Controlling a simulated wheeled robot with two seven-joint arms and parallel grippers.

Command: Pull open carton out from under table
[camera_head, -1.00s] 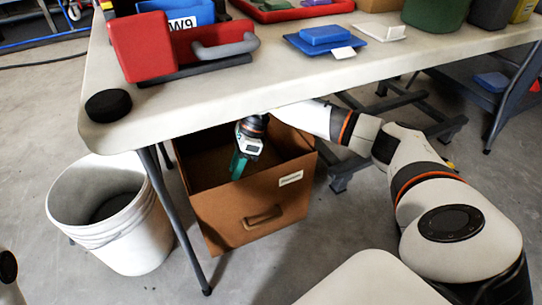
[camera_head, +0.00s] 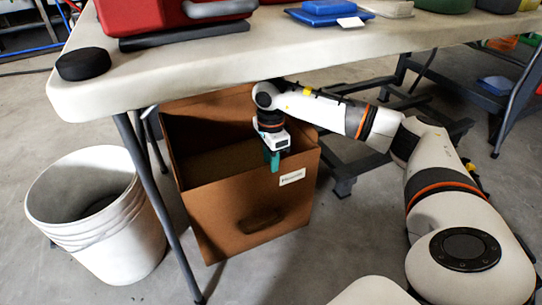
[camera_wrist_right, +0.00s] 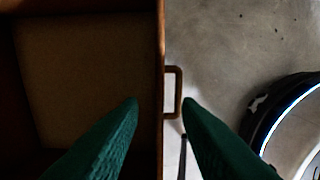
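The brown open carton (camera_head: 250,215) stands on the floor under the table (camera_head: 230,75), its front wall facing me. That wall has a small white label (camera_head: 292,177) and a handle (camera_head: 262,220); the handle also shows in the right wrist view (camera_wrist_right: 178,92). The carton's inside looks empty where I can see it. My right gripper (camera_head: 274,160) points down at the carton's front rim. In the right wrist view its green fingers (camera_wrist_right: 160,103) are apart, with the rim (camera_wrist_right: 161,60) running between them in the picture. Contact cannot be told. My left gripper is not in view.
A white bucket (camera_head: 70,235) stands left of the carton, beyond a grey table leg (camera_head: 155,200). A dark metal frame (camera_head: 345,165) is at the carton's right. A black round puck (camera_head: 83,64) and a red bin (camera_head: 150,15) are on the tabletop. Floor before the carton is clear.

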